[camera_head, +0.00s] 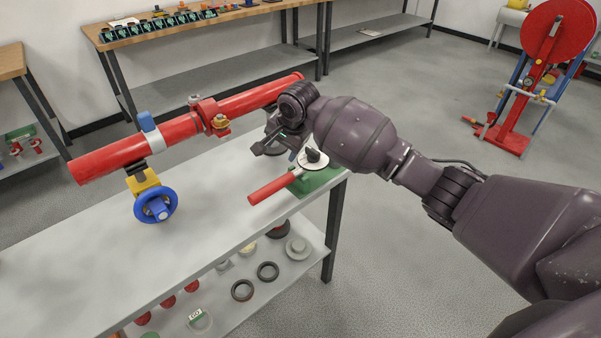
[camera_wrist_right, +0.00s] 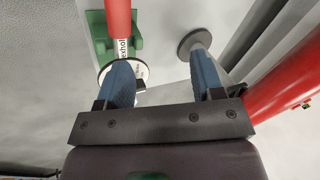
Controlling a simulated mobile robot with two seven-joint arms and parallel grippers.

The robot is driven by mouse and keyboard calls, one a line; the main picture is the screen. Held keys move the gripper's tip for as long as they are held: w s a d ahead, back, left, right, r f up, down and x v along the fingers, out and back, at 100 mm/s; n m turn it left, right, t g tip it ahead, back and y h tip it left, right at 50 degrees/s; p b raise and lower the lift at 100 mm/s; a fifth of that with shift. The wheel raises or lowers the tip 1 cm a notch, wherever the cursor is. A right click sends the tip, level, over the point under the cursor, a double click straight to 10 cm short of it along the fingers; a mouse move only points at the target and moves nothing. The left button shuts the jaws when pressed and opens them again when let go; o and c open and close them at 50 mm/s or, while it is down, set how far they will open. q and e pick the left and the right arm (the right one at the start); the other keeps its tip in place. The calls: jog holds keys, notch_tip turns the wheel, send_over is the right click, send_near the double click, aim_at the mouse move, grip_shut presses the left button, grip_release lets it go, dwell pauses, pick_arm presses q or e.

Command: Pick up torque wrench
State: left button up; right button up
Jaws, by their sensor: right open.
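The torque wrench (camera_head: 268,190) has a red handle and a round white dial end with a dark knob. It lies on a green holder (camera_head: 322,182) at the right end of the grey bench, handle toward the front left. My right gripper (camera_head: 272,143) is open and empty just behind the wrench. In the right wrist view the wrench (camera_wrist_right: 118,18) comes in from the top, with its white dial partly hidden behind the left finger of my right gripper (camera_wrist_right: 163,68). No part of the wrench is between the fingers. My left gripper is not in view.
A red pipe (camera_head: 105,160) with a blue valve wheel (camera_head: 155,205) runs along the back of the bench, close to my right gripper. A grey disc on a stem (camera_wrist_right: 194,42) is near the right finger. Rings and caps lie on the lower shelf (camera_head: 250,315). The bench's front middle is clear.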

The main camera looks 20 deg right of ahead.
aim_at(289, 174)
jog(key=s+m+g, duration=0.1)
jog(key=s+d+f+m+g, duration=0.1)
jog(key=m, duration=0.1)
jog(key=shift+d+f+h, duration=0.1)
jog(key=shift+d+h, duration=0.05)
jog(key=shift+h, duration=0.15)
jog(key=shift+s+f+m, duration=0.1)
jog(key=shift+m, duration=0.3)
jog(key=shift+f, duration=0.25)
jog(key=b+x, duration=0.1)
jog(key=x, duration=0.3)
jog(key=shift+f+b, duration=0.3)
jog(key=shift+f, duration=0.65)
jog(key=b+x, duration=0.1)
jog(key=x, duration=0.1)
jog(key=s+b+x, duration=0.1)
jog(key=x, duration=0.1)
jog(key=shift+w+f, duration=0.25)
jog(key=shift+f, duration=0.15)
grip_shut()
jog(key=shift+w+r, duration=0.1)
jog(key=shift+r, duration=0.1)
